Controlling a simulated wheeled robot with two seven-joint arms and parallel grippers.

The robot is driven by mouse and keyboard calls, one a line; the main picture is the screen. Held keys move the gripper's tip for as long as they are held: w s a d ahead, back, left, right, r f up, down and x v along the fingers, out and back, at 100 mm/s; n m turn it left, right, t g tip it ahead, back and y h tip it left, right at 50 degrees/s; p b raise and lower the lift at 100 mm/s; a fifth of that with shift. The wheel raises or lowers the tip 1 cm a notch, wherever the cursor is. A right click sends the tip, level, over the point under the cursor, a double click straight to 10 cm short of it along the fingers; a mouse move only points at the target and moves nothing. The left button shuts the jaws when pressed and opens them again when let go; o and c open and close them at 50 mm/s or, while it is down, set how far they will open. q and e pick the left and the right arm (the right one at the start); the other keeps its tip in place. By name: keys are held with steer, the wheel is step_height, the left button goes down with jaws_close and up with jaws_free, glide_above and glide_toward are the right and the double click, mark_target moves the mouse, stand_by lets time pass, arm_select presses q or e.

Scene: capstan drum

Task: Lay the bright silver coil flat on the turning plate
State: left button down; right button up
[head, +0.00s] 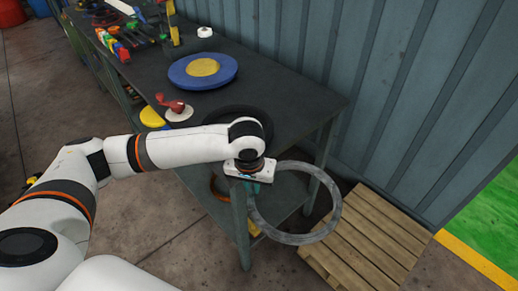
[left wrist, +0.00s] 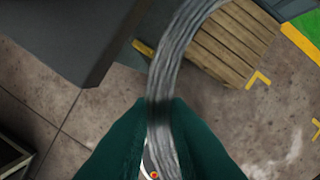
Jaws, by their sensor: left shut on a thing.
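The bright silver coil (head: 337,207) is a large thin ring, hanging tilted beyond the front right corner of the dark workbench. My left gripper (head: 257,187) is shut on its near-left side. In the left wrist view the coil's strand (left wrist: 175,55) runs between the two green fingers (left wrist: 160,112). A blue round plate with a yellow centre (head: 180,76) lies on the bench, apart from the coil. A black round thing (head: 216,116) on the bench is partly hidden behind my left arm. I cannot tell which of these turns. My right gripper is not in view.
The workbench (head: 300,93) also carries a red-handled piece on a white base (head: 178,112), a white roll (head: 205,32) and coloured items at the far left. A wooden pallet (head: 375,240) lies on the floor at right. A ribbed wall stands behind.

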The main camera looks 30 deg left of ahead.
arm_select(q)
steer(key=s+d+f+m, duration=0.2)
steer(key=s+d+f, duration=0.1)
steer(key=s+f, duration=0.5)
steer(key=s, duration=0.3)
steer(key=shift+s+f+m+h, duration=0.2)
steer(key=shift+m+h, duration=0.1)
